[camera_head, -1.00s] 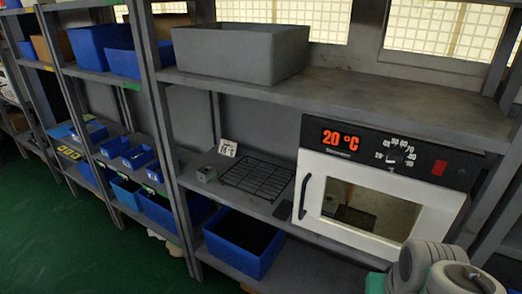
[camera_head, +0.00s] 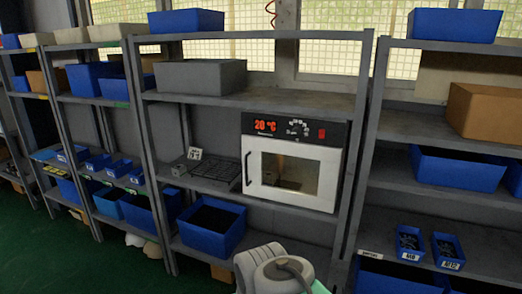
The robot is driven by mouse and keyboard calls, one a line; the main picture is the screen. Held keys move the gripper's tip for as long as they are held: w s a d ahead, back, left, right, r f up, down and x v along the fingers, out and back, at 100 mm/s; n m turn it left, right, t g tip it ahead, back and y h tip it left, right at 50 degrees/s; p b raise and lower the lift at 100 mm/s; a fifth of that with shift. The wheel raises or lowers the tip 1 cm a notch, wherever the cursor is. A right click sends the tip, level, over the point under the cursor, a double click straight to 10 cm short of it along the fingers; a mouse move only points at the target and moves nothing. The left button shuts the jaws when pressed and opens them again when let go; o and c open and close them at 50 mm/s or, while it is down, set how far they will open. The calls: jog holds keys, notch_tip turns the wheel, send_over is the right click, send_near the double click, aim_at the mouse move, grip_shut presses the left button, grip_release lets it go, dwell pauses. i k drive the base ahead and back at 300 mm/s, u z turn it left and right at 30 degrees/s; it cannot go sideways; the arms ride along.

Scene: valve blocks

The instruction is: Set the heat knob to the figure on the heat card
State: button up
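The oven (camera_head: 328,178) is white with a black top panel and stands on the middle shelf. Its red display (camera_head: 266,126) reads 20 °C. The heat knob (camera_head: 292,132) is a small dark dial right of the display, ringed by white figures; its pointer is too small to read. A small white card (camera_head: 195,153), likely the heat card, stands left of the oven; its figure is too small to read surely. My grey arm links show at the bottom, well in front of the shelf. My gripper is not in view.
A wire rack (camera_head: 215,168) and a small metal block (camera_head: 179,170) lie left of the oven. A grey bin (camera_head: 200,76) stands on the shelf above. Shelf uprights (camera_head: 360,140) flank the bay. Green floor (camera_head: 60,250) is clear at left.

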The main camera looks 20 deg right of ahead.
aim_at(297, 130)
jog(key=u, duration=0.9)
jog(key=i, duration=0.95)
jog(key=z, duration=0.35)
